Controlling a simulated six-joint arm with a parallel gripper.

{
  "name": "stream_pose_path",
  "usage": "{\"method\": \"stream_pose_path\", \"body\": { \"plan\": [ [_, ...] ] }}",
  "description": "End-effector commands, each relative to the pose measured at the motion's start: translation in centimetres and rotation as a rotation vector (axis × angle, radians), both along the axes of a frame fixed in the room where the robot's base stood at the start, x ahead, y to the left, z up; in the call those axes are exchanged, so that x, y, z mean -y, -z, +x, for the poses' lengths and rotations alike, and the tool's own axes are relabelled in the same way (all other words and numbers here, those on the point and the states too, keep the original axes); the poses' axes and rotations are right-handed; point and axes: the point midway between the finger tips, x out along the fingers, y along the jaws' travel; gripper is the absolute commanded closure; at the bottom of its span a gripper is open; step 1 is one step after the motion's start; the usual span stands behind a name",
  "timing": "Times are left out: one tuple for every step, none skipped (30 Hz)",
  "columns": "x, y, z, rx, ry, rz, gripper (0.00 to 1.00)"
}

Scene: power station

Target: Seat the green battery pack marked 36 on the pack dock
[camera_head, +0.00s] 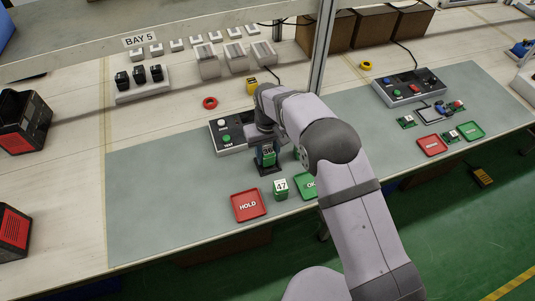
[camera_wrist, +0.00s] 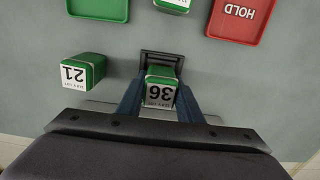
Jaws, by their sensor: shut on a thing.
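The green battery pack marked 36 (camera_wrist: 161,91) is between the two blue fingers of my gripper (camera_wrist: 160,97), which are shut on it. In the head view the pack (camera_head: 267,157) hangs upright below my gripper (camera_head: 266,148). The black pack dock (camera_wrist: 162,57) shows just beyond the pack in the wrist view, and its base (camera_head: 270,170) shows under the pack in the head view. The pack is over or in the dock; I cannot tell whether its bottom rests there. The pack hides much of the dock.
Green pack 21 (camera_wrist: 80,73) stands beside the dock, mostly hidden in the head view. Green pack 47 (camera_head: 280,188) stands between the red HOLD tray (camera_head: 248,205) and green OK tray (camera_head: 308,186). A test box (camera_head: 226,137) is behind the dock. The mat's left side is clear.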

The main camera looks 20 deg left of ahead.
Motion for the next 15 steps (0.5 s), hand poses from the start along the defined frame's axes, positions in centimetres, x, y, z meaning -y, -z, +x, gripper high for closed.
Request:
{"method": "stream_pose_path", "body": {
  "plan": [
    [-0.02, 0.01, 0.02, 0.001, 0.0, 0.001, 0.94],
    [-0.02, 0.04, 0.02, 0.001, 0.0, 0.001, 0.94],
    [-0.02, 0.09, 0.02, 0.001, 0.0, 0.001, 0.94],
    [-0.02, 0.14, 0.02, 0.001, 0.0, 0.001, 0.94],
    [-0.02, 0.18, 0.02, 0.001, 0.0, 0.001, 0.94],
    [-0.02, 0.25, 0.02, 0.001, 0.0, 0.001, 0.94],
    [-0.02, 0.31, 0.02, 0.001, 0.0, 0.001, 0.94],
    [-0.02, 0.37, 0.02, 0.001, 0.0, 0.001, 0.94],
    [-0.02, 0.44, 0.02, 0.001, 0.0, 0.001, 0.94],
    [-0.02, 0.5, 0.02, 0.001, 0.0, 0.001, 0.94],
    [-0.02, 0.55, 0.02, 0.001, 0.0, 0.001, 0.94],
    [-0.03, 0.62, 0.03, 0.001, 0.0, 0.001, 0.94],
    [-0.03, 0.68, 0.03, 0.001, 0.0, 0.001, 0.94],
    [-0.03, 0.73, 0.03, 0.001, 0.0, 0.001, 0.94],
    [-0.03, 0.8, 0.03, 0.001, 0.0, 0.001, 0.94]
  ]
}}
